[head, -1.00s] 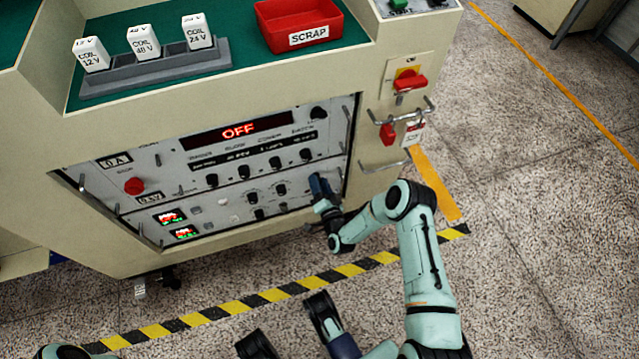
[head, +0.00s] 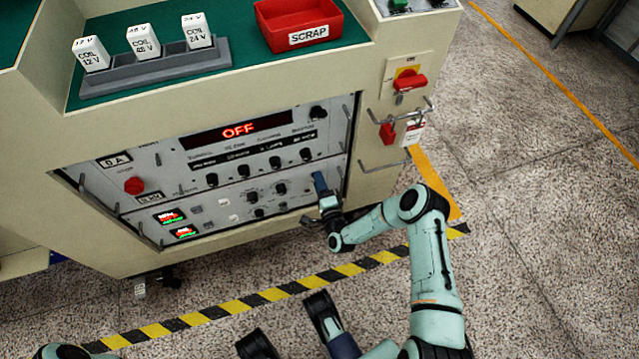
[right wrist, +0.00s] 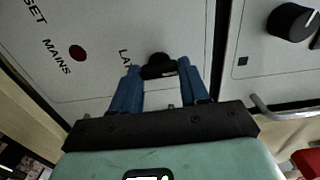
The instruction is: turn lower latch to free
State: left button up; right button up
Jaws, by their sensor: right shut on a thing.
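My right gripper (head: 322,188) is at the lower right of the grey control panel (head: 150,203), by its lower section. In the right wrist view its two blue fingers (right wrist: 158,85) are shut on a dark knob-like latch (right wrist: 160,62) on the panel face. A label beginning "LA" is printed beside it, partly hidden by the finger. The latch is hidden behind the gripper in the head view. My left gripper cannot be made out for certain at the bottom of the head view.
A metal handle (head: 345,112) stands on the panel's upper right. A red rotary switch (head: 410,81), a padlock with tag (head: 388,133) and metal bars stick out to the right. Coil blocks (head: 144,41) and a red scrap tray (head: 300,24) sit above. The floor in front is open.

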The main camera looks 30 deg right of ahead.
jog(key=shift+a, duration=0.1)
dwell(0.4)
jog(key=o, duration=1.1)
jog(key=shift+c, duration=0.2)
pick_arm(q)
jog(key=w+d+r+t+p, duration=0.1)
jog(key=w+r+t+p, duration=0.1)
jog(key=w+r, duration=0.4)
jog(key=shift+w+t+p, duration=0.4)
jog(key=shift+w+p, duration=0.3)
jog(key=shift+p, duration=0.15)
pick_arm(e)
jog(key=v, duration=1.3)
jog(key=shift+s, duration=0.25)
